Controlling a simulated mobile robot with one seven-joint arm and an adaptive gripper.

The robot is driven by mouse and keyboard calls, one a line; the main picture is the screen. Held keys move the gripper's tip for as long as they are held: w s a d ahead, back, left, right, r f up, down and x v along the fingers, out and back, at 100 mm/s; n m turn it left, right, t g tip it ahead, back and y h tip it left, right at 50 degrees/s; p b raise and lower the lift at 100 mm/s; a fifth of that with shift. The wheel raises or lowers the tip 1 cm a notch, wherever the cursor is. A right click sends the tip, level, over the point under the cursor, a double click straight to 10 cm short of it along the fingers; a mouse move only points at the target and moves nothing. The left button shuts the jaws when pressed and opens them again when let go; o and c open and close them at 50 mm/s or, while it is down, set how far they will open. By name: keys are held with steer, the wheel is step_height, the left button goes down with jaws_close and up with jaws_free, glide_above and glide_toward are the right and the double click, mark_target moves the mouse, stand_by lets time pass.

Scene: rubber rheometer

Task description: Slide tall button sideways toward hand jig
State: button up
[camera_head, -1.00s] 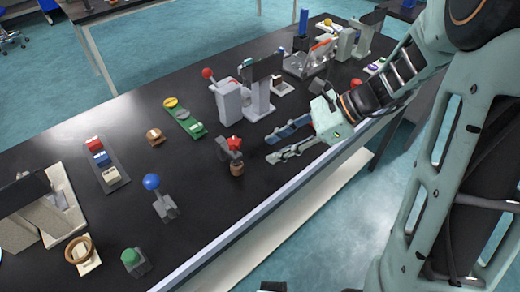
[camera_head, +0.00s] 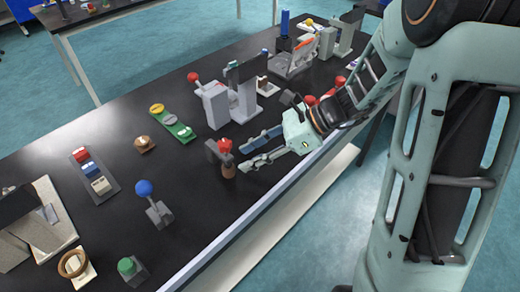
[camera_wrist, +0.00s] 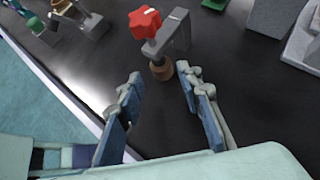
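I take the tall button to be the brown cylinder (camera_head: 229,169) standing on the black bench; it also shows in the wrist view (camera_wrist: 162,71). I take the hand jig to be the grey bracket (camera_wrist: 180,32) with a red star knob (camera_wrist: 145,24); in the head view the jig (camera_head: 211,153) stands against the button. The knob and bracket overhang the button in the wrist view and hide its top. I cannot tell whether they touch. My gripper (camera_head: 243,158) is open and empty, low over the bench, its two fingertips (camera_wrist: 160,80) pointing at the button, one toward each side.
A blue-knobbed lever (camera_head: 146,190) and a green button block (camera_head: 130,268) stand to the left. A grey press with a red ball lever (camera_head: 214,104) is behind the jig. The bench's front edge (camera_head: 230,230) is close.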

mark_target(232, 165)
steer(key=x, duration=0.7)
steer(key=shift+a+f+b, duration=0.2)
steer(key=shift+f+b, duration=0.05)
steer(key=shift+b, duration=0.1)
jaws_close()
